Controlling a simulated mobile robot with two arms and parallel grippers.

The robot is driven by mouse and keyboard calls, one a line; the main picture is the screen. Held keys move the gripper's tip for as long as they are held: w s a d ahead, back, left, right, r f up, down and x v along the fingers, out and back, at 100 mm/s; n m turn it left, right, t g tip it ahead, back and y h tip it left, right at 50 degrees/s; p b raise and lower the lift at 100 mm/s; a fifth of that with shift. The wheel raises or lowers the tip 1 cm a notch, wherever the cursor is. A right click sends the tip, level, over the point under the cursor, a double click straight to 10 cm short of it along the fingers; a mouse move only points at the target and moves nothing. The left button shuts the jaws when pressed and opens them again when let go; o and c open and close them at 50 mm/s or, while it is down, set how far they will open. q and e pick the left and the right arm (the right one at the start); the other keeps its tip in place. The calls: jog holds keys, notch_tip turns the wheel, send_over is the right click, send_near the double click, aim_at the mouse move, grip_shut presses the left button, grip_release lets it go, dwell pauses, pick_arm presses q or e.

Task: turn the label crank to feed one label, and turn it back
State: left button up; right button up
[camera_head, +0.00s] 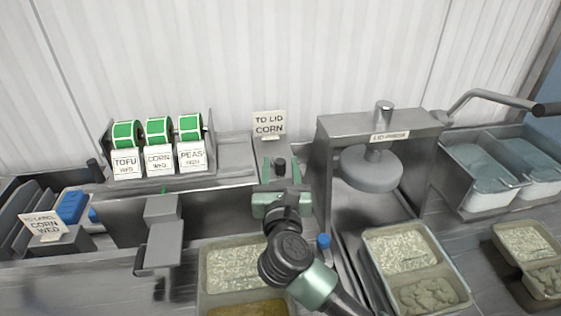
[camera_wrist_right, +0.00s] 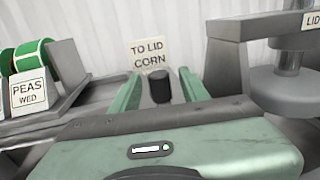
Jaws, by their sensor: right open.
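My right gripper (camera_head: 281,171) is open and points toward the back wall. Its green fingers also show in the right wrist view (camera_wrist_right: 160,84). A short upright black knob (camera_wrist_right: 160,90) stands between the fingers, with gaps on both sides; it looks like a crank handle, but its arm is hidden. The label holder (camera_head: 208,128) at the back left carries green label rolls (camera_head: 158,131) above cards reading TOFU, CORN and PEAS. Another black knob (camera_head: 95,171) is at its left end. I cannot tell for sure which knob is the label crank. My left gripper is out of view.
A "TO LID CORN" sign (camera_head: 269,124) stands behind the gripper. The lid press (camera_head: 330,140) is close on the right. Filled trays (camera_head: 377,240) lie at the front right. A grey block device (camera_head: 165,245) stands at the front left.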

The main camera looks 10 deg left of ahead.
jog(key=shift+w+a, duration=0.1)
jog(key=shift+w, duration=0.3)
